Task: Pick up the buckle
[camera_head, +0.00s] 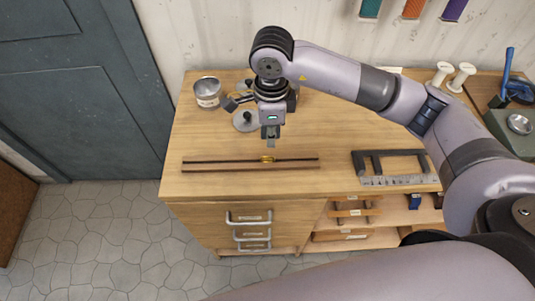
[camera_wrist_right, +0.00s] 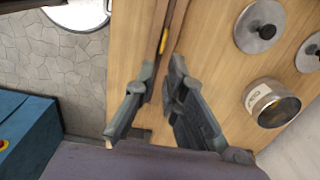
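The buckle (camera_head: 267,159) is a small gold-coloured piece at the middle of two thin dark brown strips (camera_head: 215,161) near the bench's front edge. It also shows in the right wrist view as a yellow bit (camera_wrist_right: 163,41) on a strip, just beyond my fingertips. My right gripper (camera_head: 270,140) points down over the bench, close behind the buckle in the head view. In the wrist view its two fingers (camera_wrist_right: 163,66) are apart with nothing between them. The height of the fingertips above the strips is hard to tell. My left gripper is not in view.
A metal tin (camera_head: 207,93) and grey discs with black knobs (camera_head: 246,121) stand behind my right gripper. A dark frame (camera_head: 389,154) and a metal ruler (camera_head: 399,181) lie to the right. The bench top (camera_head: 310,132) between is clear. Drawers and shelves are below.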

